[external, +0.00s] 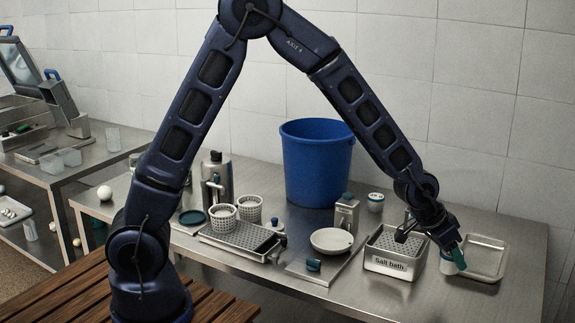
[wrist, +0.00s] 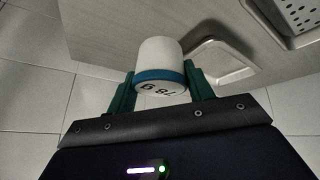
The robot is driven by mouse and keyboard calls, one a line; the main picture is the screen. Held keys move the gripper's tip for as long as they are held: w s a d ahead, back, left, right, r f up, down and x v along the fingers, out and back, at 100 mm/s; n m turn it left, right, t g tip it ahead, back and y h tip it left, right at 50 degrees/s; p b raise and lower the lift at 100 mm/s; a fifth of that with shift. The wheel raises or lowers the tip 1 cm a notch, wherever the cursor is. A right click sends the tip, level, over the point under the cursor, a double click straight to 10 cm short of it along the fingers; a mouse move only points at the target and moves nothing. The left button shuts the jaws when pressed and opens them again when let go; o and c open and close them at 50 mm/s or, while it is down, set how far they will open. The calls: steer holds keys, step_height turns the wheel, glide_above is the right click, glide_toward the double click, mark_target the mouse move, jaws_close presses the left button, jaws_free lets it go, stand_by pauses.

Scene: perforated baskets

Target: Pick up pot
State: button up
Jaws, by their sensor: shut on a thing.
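The pot (wrist: 159,62) is a small white cylinder with a blue band and dark printed characters on its near end face. In the wrist view my gripper (wrist: 158,88) has its two green fingers closed on either side of the banded end. In the external view my gripper (external: 456,258) is at the right of the steel table, between the salt bath and an empty tray. The pot (external: 447,264) shows there as a small white patch, partly hidden by the fingers. I cannot tell whether it touches the table.
The box labelled salt bath (external: 389,265) is close on the left, with a perforated basket inside. The shallow metal tray (external: 491,243) is close on the right. A similar small white pot (external: 376,203) stands further back. A blue bucket (external: 317,165) stands behind.

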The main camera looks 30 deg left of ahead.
step_height(320, 180, up, 12)
steer(key=shift+f, duration=0.15)
